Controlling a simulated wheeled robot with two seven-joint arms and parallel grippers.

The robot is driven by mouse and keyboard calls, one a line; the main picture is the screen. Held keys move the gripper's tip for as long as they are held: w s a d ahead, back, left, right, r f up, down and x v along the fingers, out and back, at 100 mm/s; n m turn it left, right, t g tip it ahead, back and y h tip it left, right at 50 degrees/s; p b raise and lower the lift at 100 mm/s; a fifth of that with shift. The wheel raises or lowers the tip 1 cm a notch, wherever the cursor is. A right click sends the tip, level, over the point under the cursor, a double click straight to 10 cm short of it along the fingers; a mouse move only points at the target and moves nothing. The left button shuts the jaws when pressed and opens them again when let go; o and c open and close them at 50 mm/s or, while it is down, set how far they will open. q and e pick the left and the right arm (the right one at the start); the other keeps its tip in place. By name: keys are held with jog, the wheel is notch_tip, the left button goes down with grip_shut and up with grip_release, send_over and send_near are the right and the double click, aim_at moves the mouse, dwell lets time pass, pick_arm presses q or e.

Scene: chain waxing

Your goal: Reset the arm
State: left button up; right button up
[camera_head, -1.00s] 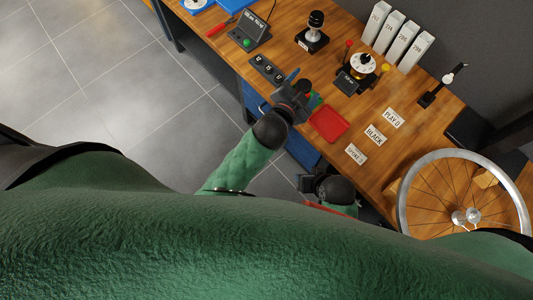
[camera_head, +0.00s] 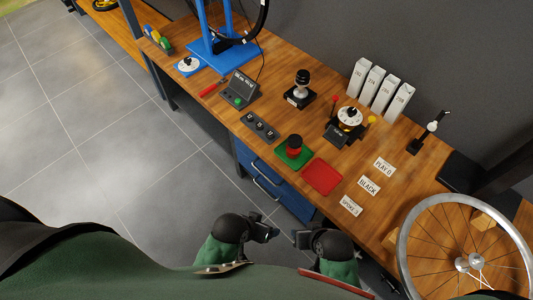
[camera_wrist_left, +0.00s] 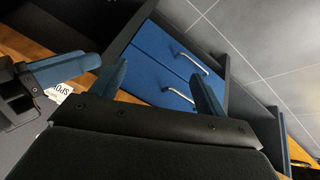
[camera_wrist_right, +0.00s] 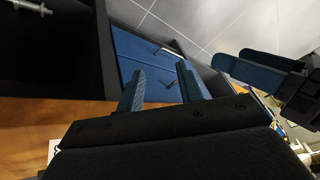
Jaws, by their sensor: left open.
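My left gripper (camera_head: 270,234) is open and empty, drawn back low in front of the bench, just above the top of my body in the head view. Its two blue fingers stand apart in the left wrist view (camera_wrist_left: 158,88). My right gripper (camera_head: 300,238) is beside it at nearly the same height. Its fingers are also apart with nothing between them in the right wrist view (camera_wrist_right: 162,85). Both grippers are clear of the bench top.
The wooden bench (camera_head: 280,105) has blue drawers (camera_head: 262,180) at its front. It carries a timer box (camera_head: 240,88), a dial device (camera_head: 349,118), white boxes (camera_head: 380,88) and label cards (camera_head: 368,186). A spoked wheel (camera_head: 465,240) is at the right. Floor is open at the left.

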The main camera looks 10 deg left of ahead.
pick_arm(q)
jog(key=s+a+r+g+y+p, duration=0.2)
jog(key=a+r+p, duration=0.4)
jog(key=r, duration=0.5)
jog(key=shift+s+a+r, duration=0.3)
jog(key=shift+s+a, duration=0.25)
jog(key=shift+a, duration=0.2)
pick_arm(e)
jog(key=s+d+r+g+h, duration=0.2)
jog(key=d+r, duration=0.5)
jog(key=r, duration=0.4)
jog(key=shift+s+d+r, duration=0.25)
jog(key=shift+s+r, duration=0.05)
jog(key=shift+s, duration=0.25)
